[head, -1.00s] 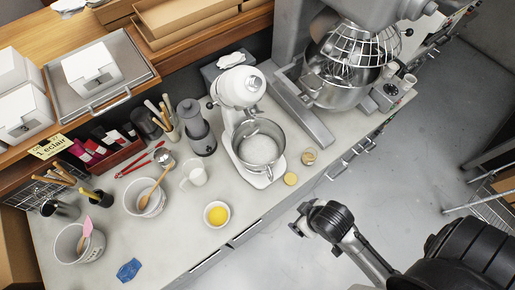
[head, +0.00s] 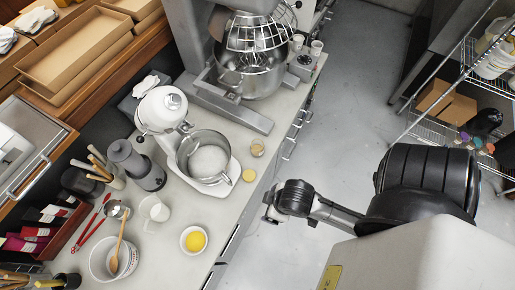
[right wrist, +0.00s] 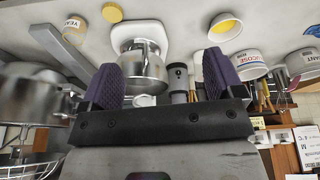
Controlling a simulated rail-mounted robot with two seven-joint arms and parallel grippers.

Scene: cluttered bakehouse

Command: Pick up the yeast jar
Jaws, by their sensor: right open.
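The yeast jar (head: 257,147) is a small glass jar with beige contents, standing upright near the counter's front edge, right of the mixer bowl. In the right wrist view the jar (right wrist: 75,28) shows its "YEAST" label at upper left, outside the span of my fingers. A yellow lid-like disc (head: 249,175) lies beside it. My right gripper (head: 269,207) hangs over the floor side of the counter edge, apart from the jar. In the right wrist view my right gripper (right wrist: 162,84) has its two purple-padded fingers wide apart, with nothing between them. My left gripper is not in view.
The white stand mixer (head: 163,110) and its steel bowl (head: 205,155) stand left of the jar. A large steel mixer (head: 250,75) stands behind. A bowl with yellow contents (head: 194,240) is nearer. A wire rack (head: 440,125) stands at right across open floor.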

